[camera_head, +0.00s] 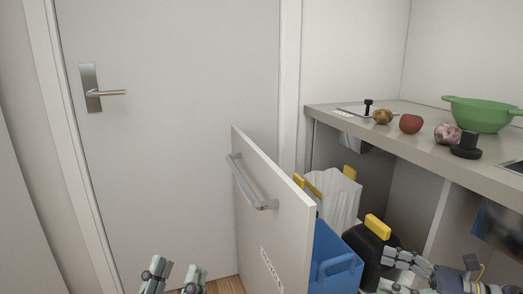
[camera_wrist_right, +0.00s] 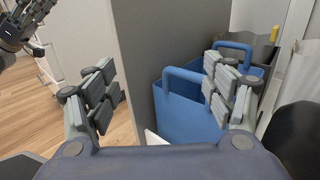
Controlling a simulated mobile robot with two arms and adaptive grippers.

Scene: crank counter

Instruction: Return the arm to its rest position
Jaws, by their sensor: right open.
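My left gripper (camera_head: 174,274) is at the bottom of the head view, left of the pulled-out drawer front (camera_head: 270,220). Its two fingers stand apart with nothing between them. Part of it also shows at the top left of the right wrist view (camera_wrist_right: 22,28). My right gripper (camera_head: 392,274) is at the lower right of the head view, by the bins. In the right wrist view its fingers (camera_wrist_right: 160,98) are wide apart and empty. The blue bin (camera_wrist_right: 185,120) is beyond the right finger, and the drawer front's edge lies between the fingers.
The drawer holds a blue bin (camera_head: 335,262), a black bin with a yellow handle (camera_head: 377,228) and a white-lined bin (camera_head: 340,196). The counter (camera_head: 400,133) bears a green colander (camera_head: 480,115), a red apple-like item (camera_head: 411,124) and other items. A closed door (camera_head: 180,150) stands behind.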

